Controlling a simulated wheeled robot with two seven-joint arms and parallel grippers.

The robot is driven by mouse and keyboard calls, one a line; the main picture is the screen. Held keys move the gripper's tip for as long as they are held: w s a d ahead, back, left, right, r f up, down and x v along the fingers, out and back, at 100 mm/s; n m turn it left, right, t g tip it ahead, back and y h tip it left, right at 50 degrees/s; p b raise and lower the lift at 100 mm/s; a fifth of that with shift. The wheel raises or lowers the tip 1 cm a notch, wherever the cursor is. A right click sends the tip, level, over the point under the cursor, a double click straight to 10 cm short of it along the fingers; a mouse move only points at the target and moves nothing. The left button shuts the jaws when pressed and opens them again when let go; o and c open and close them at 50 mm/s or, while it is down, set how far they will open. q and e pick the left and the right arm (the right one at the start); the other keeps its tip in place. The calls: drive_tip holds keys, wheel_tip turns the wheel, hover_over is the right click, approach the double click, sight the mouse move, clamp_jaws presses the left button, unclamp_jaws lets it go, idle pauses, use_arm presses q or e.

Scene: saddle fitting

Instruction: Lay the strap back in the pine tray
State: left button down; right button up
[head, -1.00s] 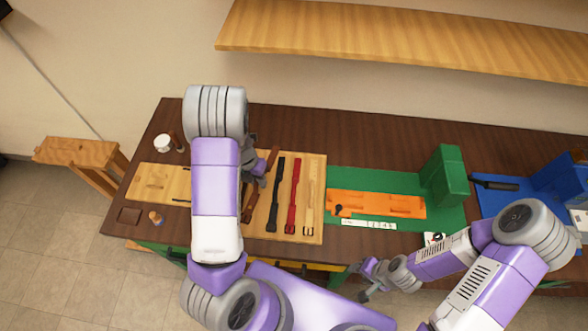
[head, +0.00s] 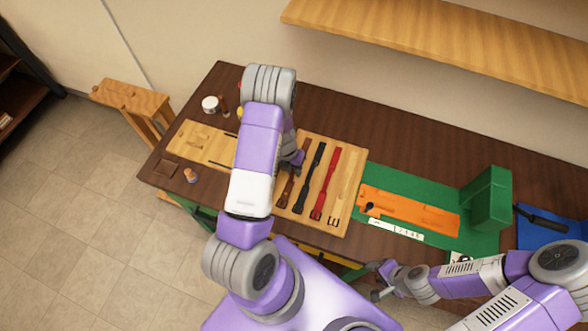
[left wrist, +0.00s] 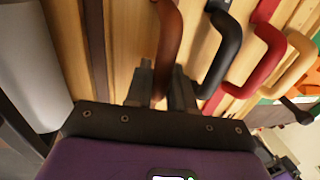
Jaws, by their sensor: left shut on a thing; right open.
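The pine tray (head: 349,188) lies mid-table in the head view with straps side by side. My left gripper (head: 294,160) is over its left part, shut on the brown strap (head: 284,191). In the left wrist view, the brown strap (left wrist: 167,45) passes between the two fingers (left wrist: 163,88). I cannot tell whether it touches the tray. To its right are a black strap (head: 308,180), a red strap (head: 325,185) and a tan strap (left wrist: 293,62). My left arm hides part of the tray's left side. My right gripper (head: 378,280) is open and empty off the table's front edge.
A pine board (head: 198,143) lies left of my left arm. A white jar (head: 210,104) stands behind it. Right of the tray, a green mat (head: 380,176) holds an orange plate (head: 410,211) and a green block (head: 487,200). A wooden shelf (head: 440,40) hangs above.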

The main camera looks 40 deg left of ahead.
use_arm(q)
drive_tip(key=c, duration=1)
unclamp_jaws()
drive_tip(key=shift+f, duration=0.1)
drive_tip(key=shift+r, duration=0.3)
drive_tip(key=r, duration=0.4)
drive_tip(key=a+r+p, duration=0.1)
drive_tip(key=r, duration=0.2)
drive_tip(key=a+r+p, duration=0.1)
drive_tip(key=r, duration=0.3)
drive_tip(key=shift+s+r, duration=0.3)
drive_tip(key=shift+s, duration=0.1)
drive_tip(key=shift+f, duration=0.1)
